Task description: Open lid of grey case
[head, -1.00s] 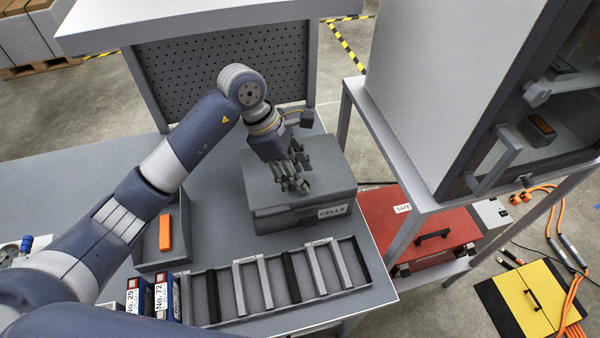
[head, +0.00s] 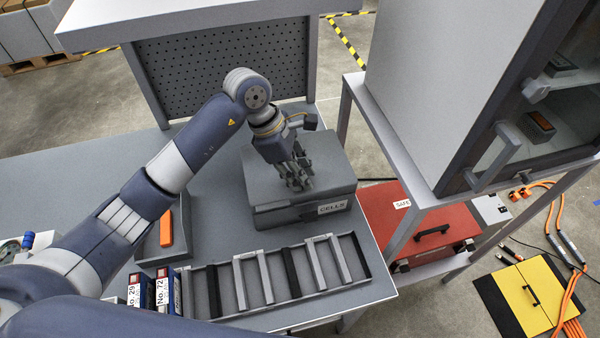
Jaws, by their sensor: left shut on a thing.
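The grey case (head: 268,197) stands on the bench with its lid down and a "CELLS" label on its front right. My left gripper (head: 301,184) is over the top of the case, fingers pointing down, and is shut on the case's lid handle; the handle itself is mostly hidden by the fingers. My right gripper is not in view.
In front of the case lies a slotted grey rack (head: 222,292). Left of it are a grey tray with an orange block (head: 166,229) and labelled boxes (head: 162,291). The chamber cabinet (head: 440,95) stands to the right, and a red case (head: 420,228) sits below it.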

